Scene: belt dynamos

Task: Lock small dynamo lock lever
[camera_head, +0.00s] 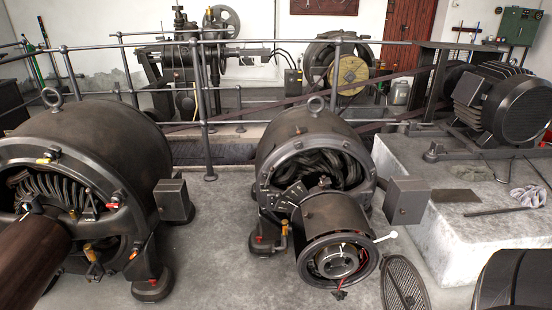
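The small dynamo (310,140) stands in the middle of the camera_head view, a dark round housing with a lifting ring on top and coils showing in its open front. A dark cylinder (333,213) with an open round end sticks out toward me. A pale-tipped lever (386,237) juts out to the right of that end. A small orange-handled lever (284,229) stands upright at the housing's lower left. I cannot tell which of these is the lock lever or whether it is locked. Neither of my grippers is in view.
The large dynamo (100,150) stands at the left with a brown cylinder (32,262) reaching toward me. A concrete block (465,225) with a motor (505,103) is at the right. An oval grille (404,287) is at the lower right. Grey floor (215,250) lies clear between the dynamos.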

